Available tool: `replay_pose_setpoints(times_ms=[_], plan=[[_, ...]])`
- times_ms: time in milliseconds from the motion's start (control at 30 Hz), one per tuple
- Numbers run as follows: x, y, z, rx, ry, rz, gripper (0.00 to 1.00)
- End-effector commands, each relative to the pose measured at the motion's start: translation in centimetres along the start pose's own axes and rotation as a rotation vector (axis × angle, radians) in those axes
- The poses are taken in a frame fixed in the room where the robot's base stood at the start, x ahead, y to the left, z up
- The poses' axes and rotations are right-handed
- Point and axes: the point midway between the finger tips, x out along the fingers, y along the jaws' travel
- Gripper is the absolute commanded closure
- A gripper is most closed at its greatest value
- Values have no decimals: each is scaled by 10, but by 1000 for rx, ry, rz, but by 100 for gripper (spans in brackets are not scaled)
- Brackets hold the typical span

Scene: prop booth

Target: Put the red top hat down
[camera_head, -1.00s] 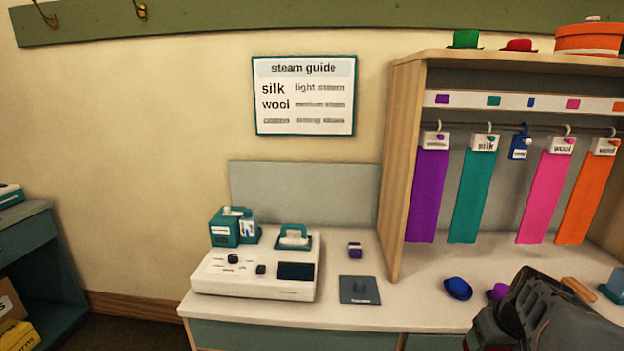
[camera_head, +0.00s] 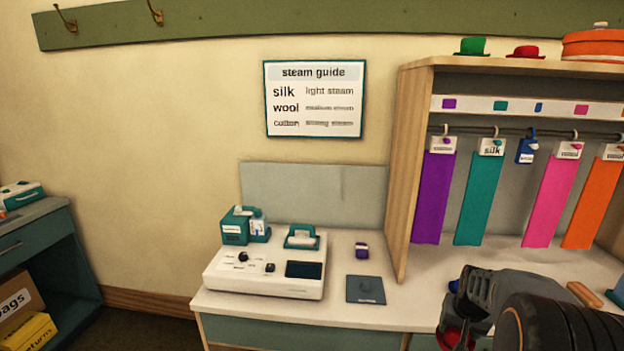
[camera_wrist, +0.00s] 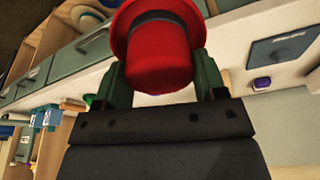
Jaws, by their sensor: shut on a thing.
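The red top hat (camera_wrist: 160,50) with a dark band is between the two fingers of my gripper (camera_wrist: 161,84) in the wrist view. My gripper is shut on it. In the head view, my gripper (camera_head: 460,318) is at the lower right, in front of the counter's front edge, and a bit of the held red top hat (camera_head: 452,340) shows at its tip. Most of the hat is hidden there by my gripper or cut off by the frame. How high it is held is hard to tell.
The counter (camera_head: 345,318) holds a white steam control box (camera_head: 262,275), a dark square pad (camera_head: 366,289) and a purple block (camera_head: 362,250). A red hat (camera_head: 525,52) and green hat (camera_head: 472,46) sit on the shelf top.

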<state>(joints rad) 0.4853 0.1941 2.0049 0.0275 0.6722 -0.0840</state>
Motion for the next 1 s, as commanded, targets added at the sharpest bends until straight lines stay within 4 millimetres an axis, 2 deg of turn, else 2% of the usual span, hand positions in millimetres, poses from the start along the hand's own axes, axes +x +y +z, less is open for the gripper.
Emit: replay_pose_setpoints(times_ms=[33, 167, 300, 500, 600, 700, 900, 1000], plan=[[10, -20, -1, -26, -7, -8, 61], [40, -72, 4, -104, -8, -28, 61], [68, -126, 24, -214, -8, -59, 61], [89, -173, 57, -340, -4, -94, 61], [94, -186, 68, -375, -3, -104, 61], [105, -191, 84, -396, -5, -109, 61], [128, -185, 117, -406, -5, -112, 61], [133, -182, 123, -405, -2, -113, 61]])
